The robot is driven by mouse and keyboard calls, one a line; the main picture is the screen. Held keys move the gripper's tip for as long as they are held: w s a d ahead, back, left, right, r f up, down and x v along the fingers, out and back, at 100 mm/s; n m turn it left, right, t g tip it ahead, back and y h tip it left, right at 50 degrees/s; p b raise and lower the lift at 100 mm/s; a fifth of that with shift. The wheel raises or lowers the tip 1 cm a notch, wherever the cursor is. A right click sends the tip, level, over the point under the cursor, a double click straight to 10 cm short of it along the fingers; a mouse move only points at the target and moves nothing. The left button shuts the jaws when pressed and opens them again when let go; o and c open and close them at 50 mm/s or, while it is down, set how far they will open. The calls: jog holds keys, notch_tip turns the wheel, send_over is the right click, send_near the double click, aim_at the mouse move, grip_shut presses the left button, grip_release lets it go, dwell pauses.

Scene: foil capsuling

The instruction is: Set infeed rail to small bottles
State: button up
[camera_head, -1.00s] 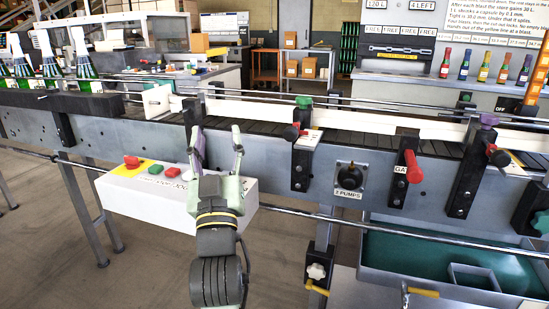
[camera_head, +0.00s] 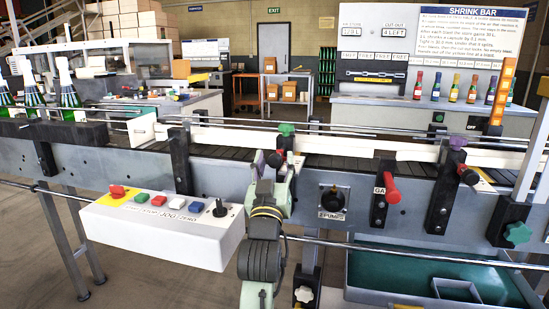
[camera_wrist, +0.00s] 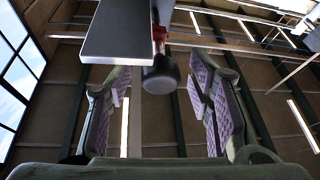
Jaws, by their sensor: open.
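The white infeed rail (camera_head: 325,145) runs along the conveyor's near side. A dark bracket under it carries a green knob (camera_head: 287,129) on top and a black rounded knob (camera_head: 275,159) facing me. My gripper (camera_head: 274,170) is upright in front of this bracket, hiding its lower part. In the wrist view, looking up, the black knob (camera_wrist: 160,76) with red at its stem appears between the two open, padded fingers. The fingers stand apart from it on both sides; I cannot tell the depth between them.
A white control box (camera_head: 165,230) with coloured buttons juts out left of my gripper. To the right are a black pump knob (camera_head: 333,199), a red handle (camera_head: 390,190) and another bracket with a purple knob (camera_head: 458,142). Green bottles (camera_head: 68,95) stand at far left.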

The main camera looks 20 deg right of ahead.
jog(key=shift+w+d+r, duration=0.1)
jog(key=shift+w, duration=0.15)
jog(key=shift+c, duration=0.4)
grip_shut()
dwell(0.4)
